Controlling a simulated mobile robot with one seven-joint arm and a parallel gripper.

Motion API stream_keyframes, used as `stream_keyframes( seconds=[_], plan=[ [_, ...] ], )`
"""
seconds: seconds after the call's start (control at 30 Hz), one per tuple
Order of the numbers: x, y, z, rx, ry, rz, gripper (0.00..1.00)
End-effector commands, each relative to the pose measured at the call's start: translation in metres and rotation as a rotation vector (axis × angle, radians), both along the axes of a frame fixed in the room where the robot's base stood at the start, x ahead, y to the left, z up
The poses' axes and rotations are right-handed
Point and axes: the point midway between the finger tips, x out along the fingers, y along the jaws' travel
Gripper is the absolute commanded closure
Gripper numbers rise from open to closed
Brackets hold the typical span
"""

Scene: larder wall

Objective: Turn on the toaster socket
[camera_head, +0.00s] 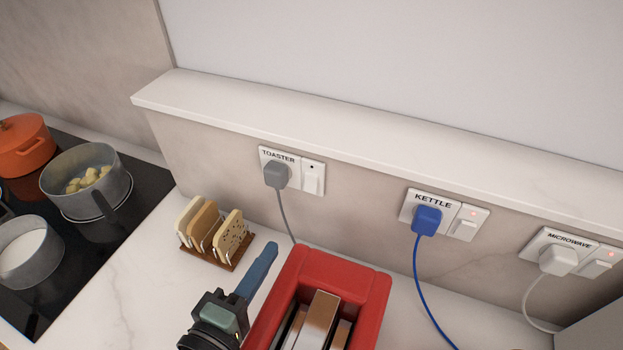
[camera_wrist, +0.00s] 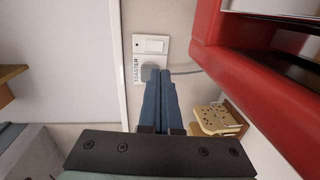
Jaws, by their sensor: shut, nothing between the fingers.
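The toaster socket (camera_head: 266,165) is a white wall plate labelled TOASTER, with a grey plug (camera_head: 276,176) in it. Its rocker switch (camera_head: 312,183) is on the right half, under a small dark indicator. In the wrist view the plate is turned sideways, with the switch (camera_wrist: 154,45) at the top and the plug (camera_wrist: 149,71) below it. My gripper (camera_head: 271,247) has blue fingers, shut and empty. It is below and in front of the socket, apart from it. In the wrist view its fingertips (camera_wrist: 160,70) appear beside the plug and below the switch.
The red toaster (camera_head: 370,295) stands close to the right of my gripper. A toast rack (camera_head: 210,262) with slices stands to the left. The kettle socket (camera_head: 411,199) and microwave socket (camera_head: 538,240) show red lights. A ledge (camera_head: 330,125) juts out above the sockets.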

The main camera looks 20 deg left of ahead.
Motion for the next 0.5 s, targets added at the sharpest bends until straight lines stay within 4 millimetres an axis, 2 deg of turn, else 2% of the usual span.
stream_keyframes(
  seconds=[0.33,0.5],
  plan=[
    [-0.001,0.0,-0.002,-0.013,0.0,0.002,1.0],
    [0.012,0.0,-0.001,-0.013,-0.002,0.0,1.0]
  ],
)
